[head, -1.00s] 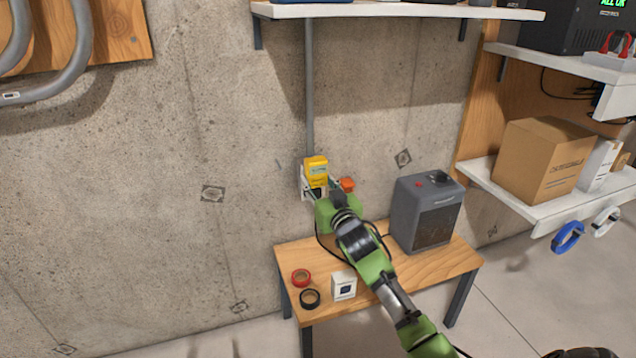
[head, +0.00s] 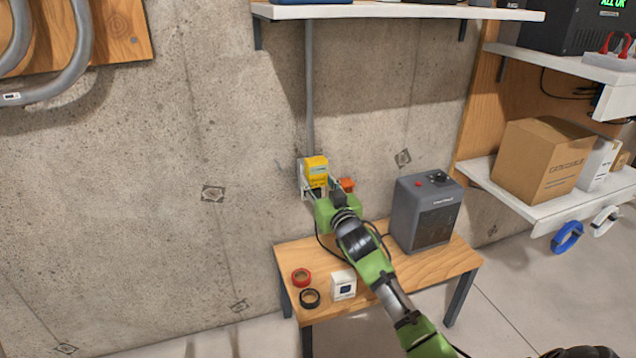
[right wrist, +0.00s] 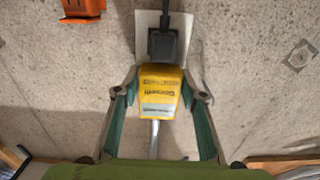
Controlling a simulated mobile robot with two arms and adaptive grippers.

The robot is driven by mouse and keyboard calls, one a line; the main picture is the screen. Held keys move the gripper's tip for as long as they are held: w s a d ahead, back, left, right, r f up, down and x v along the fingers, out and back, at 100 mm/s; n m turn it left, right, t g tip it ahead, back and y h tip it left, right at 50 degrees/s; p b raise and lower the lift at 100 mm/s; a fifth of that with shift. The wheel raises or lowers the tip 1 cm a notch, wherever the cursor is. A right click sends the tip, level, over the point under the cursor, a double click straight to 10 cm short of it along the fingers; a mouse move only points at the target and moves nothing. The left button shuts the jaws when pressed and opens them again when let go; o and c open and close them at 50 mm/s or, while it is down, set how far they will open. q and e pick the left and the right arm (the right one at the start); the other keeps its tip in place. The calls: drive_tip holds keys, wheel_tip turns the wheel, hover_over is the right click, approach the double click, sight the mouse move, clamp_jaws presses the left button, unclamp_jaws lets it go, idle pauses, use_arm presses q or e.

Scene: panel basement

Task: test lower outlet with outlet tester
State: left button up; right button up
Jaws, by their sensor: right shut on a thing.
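The yellow outlet tester (head: 316,166) is at the wall outlet, below the grey conduit. My right gripper (head: 321,185) is shut on it; in the right wrist view the tester (right wrist: 160,90) sits between the fingers of the gripper (right wrist: 160,95). The white outlet plate (head: 303,185) shows around it, and also in the right wrist view (right wrist: 183,30). A black plug with a cord (right wrist: 163,42) sits in the plate beside the tester, below it in the room. The tester covers part of the plate; whether its prongs are in cannot be told. My left gripper is out of view.
An orange holder (head: 347,185) is on the wall right of the outlet. A grey heater (head: 427,212), a white box (head: 343,285), red tape (head: 301,276) and black tape (head: 309,299) are on the wooden table (head: 385,274). A shelf (head: 390,11) is above.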

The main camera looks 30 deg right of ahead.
drive_tip(key=shift+w, duration=0.1)
idle(0.7)
drive_tip(key=o, duration=1.6)
drive_tip(key=shift+c, duration=0.2)
drive_tip(key=v, duration=1.2)
